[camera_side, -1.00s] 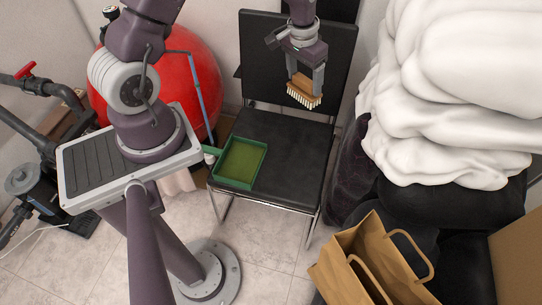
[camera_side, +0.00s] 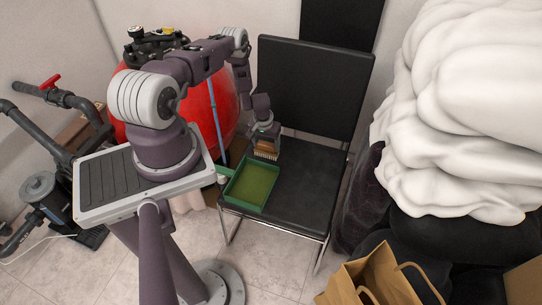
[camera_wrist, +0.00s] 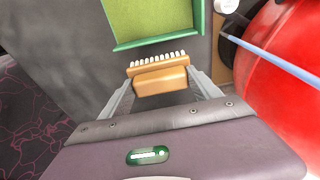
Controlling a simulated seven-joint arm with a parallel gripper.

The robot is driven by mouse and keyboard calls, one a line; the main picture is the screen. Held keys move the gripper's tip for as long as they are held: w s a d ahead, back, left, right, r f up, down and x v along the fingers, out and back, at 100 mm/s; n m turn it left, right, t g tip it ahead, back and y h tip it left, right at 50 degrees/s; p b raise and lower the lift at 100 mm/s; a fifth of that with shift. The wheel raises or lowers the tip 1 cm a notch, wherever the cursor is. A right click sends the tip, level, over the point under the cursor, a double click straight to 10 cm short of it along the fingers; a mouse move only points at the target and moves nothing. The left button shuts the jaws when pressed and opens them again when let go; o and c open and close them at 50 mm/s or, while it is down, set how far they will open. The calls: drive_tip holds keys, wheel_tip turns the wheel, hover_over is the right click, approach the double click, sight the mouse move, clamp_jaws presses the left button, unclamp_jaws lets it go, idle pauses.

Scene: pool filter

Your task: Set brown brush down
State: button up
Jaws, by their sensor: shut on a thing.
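The brown brush (camera_side: 267,147) has a wooden back and a row of white bristles that point down in the side view. My gripper (camera_side: 265,138) is shut on the brush, at the back left part of the black chair seat (camera_side: 302,178). In the wrist view the brush (camera_wrist: 158,78) sits between the two fingers (camera_wrist: 163,88), bristles toward the green tray. I cannot tell if the bristles touch the seat.
A green tray or skimmer net (camera_side: 250,186) lies on the seat in front of the brush; it also shows in the wrist view (camera_wrist: 160,42). A blue pole (camera_side: 217,124) and red tank (camera_side: 226,98) stand left. The seat's right side is clear. White fabric (camera_side: 455,110) is piled right.

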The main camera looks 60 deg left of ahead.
sight(267, 150)
drive_tip(key=shift+f, duration=1.8)
drive_tip(key=shift+f, duration=0.1)
drive_tip(key=o, duration=1.4)
drive_tip(key=shift+o, duration=0.2)
